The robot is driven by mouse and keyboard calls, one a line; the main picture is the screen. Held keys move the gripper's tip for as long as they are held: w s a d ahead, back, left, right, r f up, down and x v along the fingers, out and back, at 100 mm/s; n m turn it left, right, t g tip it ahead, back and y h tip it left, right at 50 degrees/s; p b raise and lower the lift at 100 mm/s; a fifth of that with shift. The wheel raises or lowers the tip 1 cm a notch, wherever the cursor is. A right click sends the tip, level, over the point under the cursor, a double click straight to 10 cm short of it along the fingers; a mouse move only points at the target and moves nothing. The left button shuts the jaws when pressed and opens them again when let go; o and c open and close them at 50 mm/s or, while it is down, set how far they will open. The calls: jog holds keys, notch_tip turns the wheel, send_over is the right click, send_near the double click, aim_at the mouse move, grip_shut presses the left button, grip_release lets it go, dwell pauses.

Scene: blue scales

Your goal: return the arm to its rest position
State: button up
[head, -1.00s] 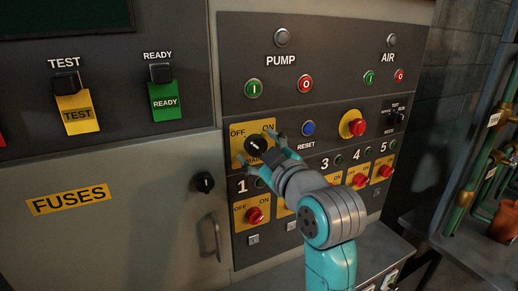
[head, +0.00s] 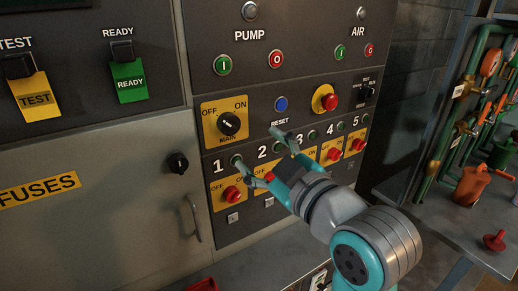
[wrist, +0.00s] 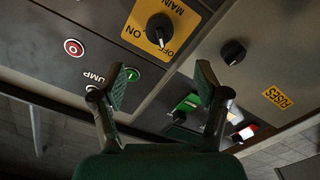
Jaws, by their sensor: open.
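My gripper (head: 256,148) is in front of the control panel (head: 290,75), its two fingers spread apart with nothing between them. In the head view it covers part of the numbered switch row, below and right of the black MAIN knob (head: 229,124) on its yellow plate. The wrist view shows the open fingers (wrist: 160,78) from behind, with the MAIN knob (wrist: 158,29) beyond them and apart from them. My teal and grey arm reaches in from the bottom right of the head view.
Red rotary switches (head: 232,194) line the panel's lower row. A FUSES door (head: 90,225) with a black knob (head: 178,163) and handle is at left. Green pipes (head: 440,140) and a bench (head: 470,230) stand at right. A red part (head: 494,241) lies on the bench.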

jog(key=s+d+f+m+h, duration=0.2)
jog(key=s+d+f+m, duration=0.15)
jog(key=f, duration=0.65)
jog(key=s+d+f+m+t+h, duration=0.1)
jog(key=s+d+f+m+h, duration=0.3)
jog(key=f, duration=0.6)
jog(key=s+d+f+m, duration=0.2)
jog(key=d+f, duration=0.3)
jog(key=f, duration=0.5)
jog(key=s+d+f+m+h, duration=0.1)
jog(key=s+d+f+h, duration=0.2)
jog(key=s, duration=0.5)
jog(key=s+d+f+m, duration=0.2)
jog(key=s+d+f, duration=0.1)
jog(key=s+f, duration=0.4)
jog(key=s+d+r+m+g+h, duration=0.1)
jog(key=s, duration=1.4)
jog(key=shift+s+d+r, duration=0.15)
jog(key=shift+d+r, duration=0.05)
jog(key=shift+r, duration=0.1)
